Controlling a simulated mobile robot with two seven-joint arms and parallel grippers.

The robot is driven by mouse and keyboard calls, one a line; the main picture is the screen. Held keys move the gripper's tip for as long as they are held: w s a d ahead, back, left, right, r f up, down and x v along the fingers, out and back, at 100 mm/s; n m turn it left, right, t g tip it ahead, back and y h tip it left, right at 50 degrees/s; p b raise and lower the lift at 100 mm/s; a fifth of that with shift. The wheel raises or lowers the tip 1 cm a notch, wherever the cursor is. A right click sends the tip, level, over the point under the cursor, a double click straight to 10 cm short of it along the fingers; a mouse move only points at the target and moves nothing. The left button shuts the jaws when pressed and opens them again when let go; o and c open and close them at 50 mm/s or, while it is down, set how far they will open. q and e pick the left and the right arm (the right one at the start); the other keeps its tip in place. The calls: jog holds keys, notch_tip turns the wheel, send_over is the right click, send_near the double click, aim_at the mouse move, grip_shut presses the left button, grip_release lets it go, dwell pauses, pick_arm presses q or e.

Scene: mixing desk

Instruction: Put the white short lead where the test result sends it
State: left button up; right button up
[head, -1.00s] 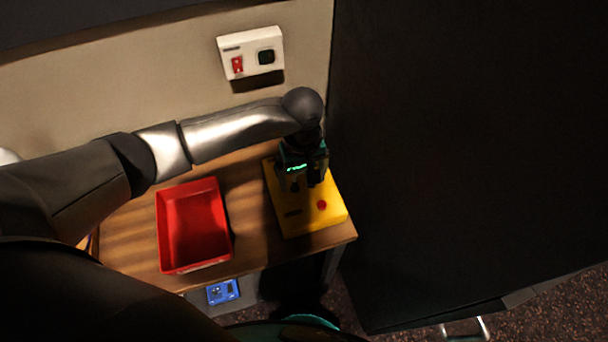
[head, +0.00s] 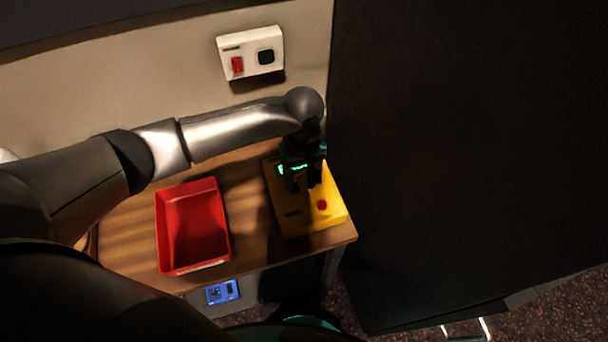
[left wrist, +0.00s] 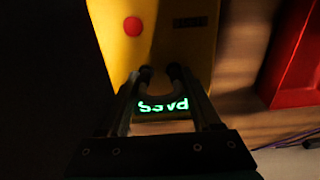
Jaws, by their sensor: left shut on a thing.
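The yellow tester (head: 296,222) with a red button (head: 322,205) stands at the right end of the wooden desk. Its green display (head: 292,169) is lit and reads PASS, upside down in the left wrist view (left wrist: 163,104). My left gripper (head: 305,186) is over the tester, pointing down. In the left wrist view its fingers (left wrist: 160,76) are shut on a greyish, shadowed loop (left wrist: 158,88), apparently the white short lead. Its colour and whether it touches the tester's sockets cannot be made out. My right gripper is not in view.
An empty red tray (head: 193,228) stands on the desk left of the tester. A blue panel (head: 223,291) is on the desk's front. A white wall box (head: 251,53) has a red switch. A purple cable (left wrist: 292,143) lies near the tray. A tall dark panel stands at right.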

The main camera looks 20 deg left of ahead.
aim_at(303, 170)
pick_arm(q)
grip_shut()
jog(key=shift+r, duration=0.15)
dwell(0.4)
jog(key=shift+r+p, duration=2.05)
jog(key=shift+r, duration=0.85)
